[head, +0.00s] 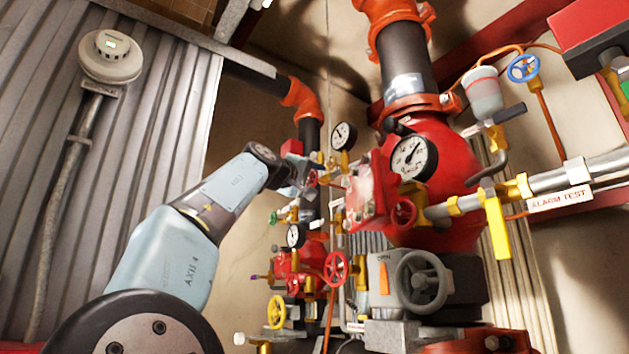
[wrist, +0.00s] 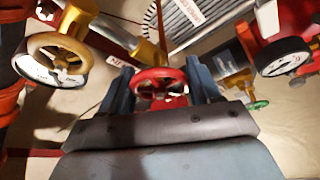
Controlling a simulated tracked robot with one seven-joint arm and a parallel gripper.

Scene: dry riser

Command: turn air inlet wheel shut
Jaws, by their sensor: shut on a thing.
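A small red handwheel (wrist: 160,82) sits between the two fingers of my gripper (wrist: 161,88) in the wrist view. The fingers stand on its left and right sides, and my gripper is shut on it. The wheel's lower part is hidden behind the gripper body in the wrist view. A white label beside the left finger is only partly readable, so I cannot confirm the wheel's name.
Gauges crowd close, one at right in the wrist view (wrist: 285,57). A yellow-rimmed wheel (wrist: 60,55) is at left, a green wheel (wrist: 258,105) at lower right. The head view shows a large red valve body (head: 440,150), another red wheel (head: 337,268) and a grey wheel (head: 422,281).

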